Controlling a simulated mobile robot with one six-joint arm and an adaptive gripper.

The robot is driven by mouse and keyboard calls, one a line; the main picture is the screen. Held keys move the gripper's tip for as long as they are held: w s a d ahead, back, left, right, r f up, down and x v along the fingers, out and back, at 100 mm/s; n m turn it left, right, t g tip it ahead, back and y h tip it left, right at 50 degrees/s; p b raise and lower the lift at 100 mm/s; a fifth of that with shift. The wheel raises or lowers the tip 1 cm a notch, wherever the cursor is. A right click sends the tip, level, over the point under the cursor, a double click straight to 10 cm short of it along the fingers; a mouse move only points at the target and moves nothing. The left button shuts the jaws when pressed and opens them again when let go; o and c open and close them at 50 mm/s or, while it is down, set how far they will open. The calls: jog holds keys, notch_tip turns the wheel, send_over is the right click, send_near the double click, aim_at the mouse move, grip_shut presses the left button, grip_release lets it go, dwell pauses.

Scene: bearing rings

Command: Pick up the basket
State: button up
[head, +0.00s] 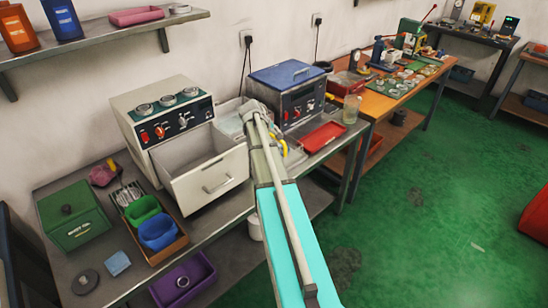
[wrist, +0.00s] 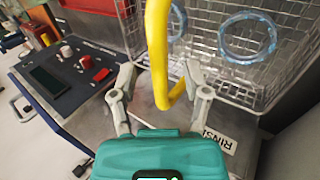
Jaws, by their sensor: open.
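The wire mesh basket (wrist: 205,45) fills the upper right of the wrist view, with pale blue rings (wrist: 248,37) in or behind its mesh. Its thick yellow handle (wrist: 157,50) comes down the middle of the picture. My gripper (wrist: 160,80) is open, with one finger on each side of the handle. The handle lies between the fingers, and I see no clear grip on it. In the head view a bit of yellow (head: 281,145) shows beside the end of my arm; my gripper's fingers are hard to make out there.
A steel surface labelled RINSE (wrist: 215,138) lies below the basket. A dark control panel (wrist: 70,75) with red parts is on the left. In the head view, a cream machine with an open drawer (head: 205,180) stands left of my arm, a blue-lidded machine (head: 290,90) and red tray (head: 323,136) to the right.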

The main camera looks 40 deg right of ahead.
jog(key=shift+d+f+b, duration=0.3)
jog(key=shift+d+f, duration=0.05)
jog(key=shift+f, duration=0.2)
jog(key=shift+c, duration=0.2)
grip_shut()
